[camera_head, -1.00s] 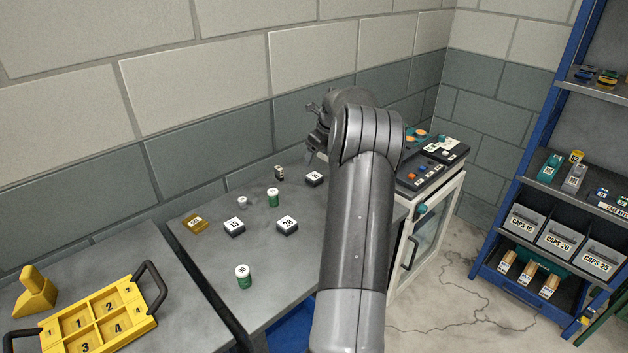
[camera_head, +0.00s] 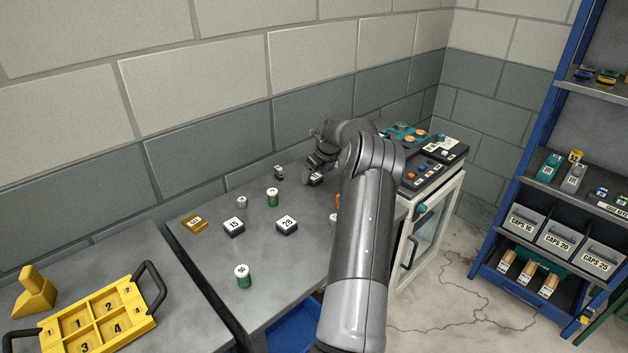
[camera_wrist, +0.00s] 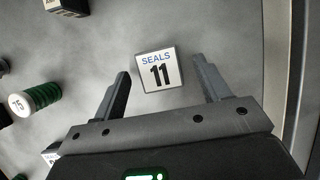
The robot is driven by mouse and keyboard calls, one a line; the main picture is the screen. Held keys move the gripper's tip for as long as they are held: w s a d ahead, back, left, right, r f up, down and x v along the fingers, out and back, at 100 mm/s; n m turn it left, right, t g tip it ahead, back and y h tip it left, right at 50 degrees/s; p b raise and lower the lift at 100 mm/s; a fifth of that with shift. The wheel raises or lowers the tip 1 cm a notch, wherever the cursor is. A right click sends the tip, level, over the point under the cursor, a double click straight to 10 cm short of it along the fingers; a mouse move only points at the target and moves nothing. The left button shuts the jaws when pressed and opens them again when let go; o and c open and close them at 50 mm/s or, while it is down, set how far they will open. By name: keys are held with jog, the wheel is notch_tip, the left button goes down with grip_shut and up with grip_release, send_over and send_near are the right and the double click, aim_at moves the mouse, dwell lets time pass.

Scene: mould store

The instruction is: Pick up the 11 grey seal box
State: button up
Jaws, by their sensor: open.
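The grey seal box (camera_wrist: 158,71) has a white top label reading "SEALS 11". In the wrist view it lies flat on the grey table between the two fingers of my gripper (camera_wrist: 161,68). My gripper is open, with its fingertips apart on either side of the box and a gap on both sides. In the head view my gripper (camera_head: 318,165) is over the far right part of the table, and the seal box (camera_head: 316,180) is mostly hidden beneath it.
Boxes marked 15 (camera_head: 234,227) and 28 (camera_head: 287,225), green-sided cylinders (camera_head: 272,198) and a small dark box (camera_head: 279,173) stand on the table (camera_head: 205,255). A control panel (camera_head: 432,168) sits to the right. The block wall rises close behind.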

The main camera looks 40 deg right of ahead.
jog(key=shift+w+f, duration=0.2)
jog(key=shift+f, duration=0.25)
jog(key=c, duration=1.1)
